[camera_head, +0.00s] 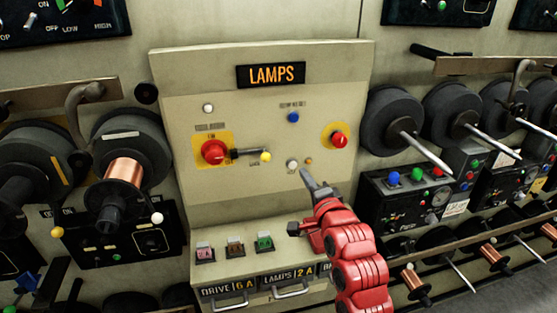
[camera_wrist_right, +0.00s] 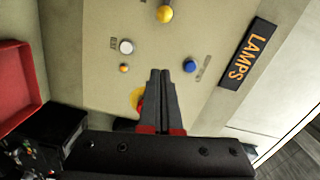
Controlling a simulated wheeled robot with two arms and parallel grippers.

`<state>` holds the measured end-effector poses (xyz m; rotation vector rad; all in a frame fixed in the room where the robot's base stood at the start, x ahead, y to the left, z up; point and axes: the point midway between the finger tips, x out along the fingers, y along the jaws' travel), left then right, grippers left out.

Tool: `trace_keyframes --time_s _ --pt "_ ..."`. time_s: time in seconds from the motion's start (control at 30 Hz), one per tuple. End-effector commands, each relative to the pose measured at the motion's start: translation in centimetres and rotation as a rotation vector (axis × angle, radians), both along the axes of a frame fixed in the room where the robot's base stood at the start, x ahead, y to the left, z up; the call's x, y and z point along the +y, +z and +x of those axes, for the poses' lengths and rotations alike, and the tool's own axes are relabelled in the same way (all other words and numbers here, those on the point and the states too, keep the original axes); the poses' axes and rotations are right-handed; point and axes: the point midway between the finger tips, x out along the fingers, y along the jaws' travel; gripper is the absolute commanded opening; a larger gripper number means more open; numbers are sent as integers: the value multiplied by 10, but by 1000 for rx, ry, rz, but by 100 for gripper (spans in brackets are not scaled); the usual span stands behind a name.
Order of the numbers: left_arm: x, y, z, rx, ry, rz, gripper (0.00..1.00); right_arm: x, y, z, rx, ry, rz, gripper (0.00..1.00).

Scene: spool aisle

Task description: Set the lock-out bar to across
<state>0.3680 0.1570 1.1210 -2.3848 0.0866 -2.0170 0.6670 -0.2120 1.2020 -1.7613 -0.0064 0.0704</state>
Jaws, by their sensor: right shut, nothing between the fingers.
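On the LAMPS panel (camera_head: 300,200), a dark bar (camera_head: 245,153) with a yellow ball end (camera_head: 265,156) lies nearly level, pointing right from a red round knob (camera_head: 214,151) on a yellow plate. I take this for the lock-out bar. In the right wrist view only its yellow ball (camera_wrist_right: 165,13) shows, at the top edge. My right gripper (camera_head: 306,172) is shut and empty, in front of the panel, right of and slightly below the ball and apart from it. Its shut fingers also show in the right wrist view (camera_wrist_right: 160,74). My left gripper is not in view.
A blue button (camera_head: 293,117), a white button (camera_head: 292,165) and a red button (camera_head: 338,140) are near my right gripper. Coloured switches (camera_head: 235,246) sit on the ledge below. Spools (camera_head: 126,160) stand out on both sides of the panel.

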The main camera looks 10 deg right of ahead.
Motion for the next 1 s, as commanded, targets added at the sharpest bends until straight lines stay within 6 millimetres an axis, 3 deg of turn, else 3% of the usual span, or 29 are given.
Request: trace_keyframes --time_s 0.47,0.57,1.0 --pt "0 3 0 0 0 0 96 1 1 4 6 2 3 0" --pt "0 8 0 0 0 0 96 1 4 14 2 1 2 0" --pt "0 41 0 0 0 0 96 5 0 89 8 2 3 0"
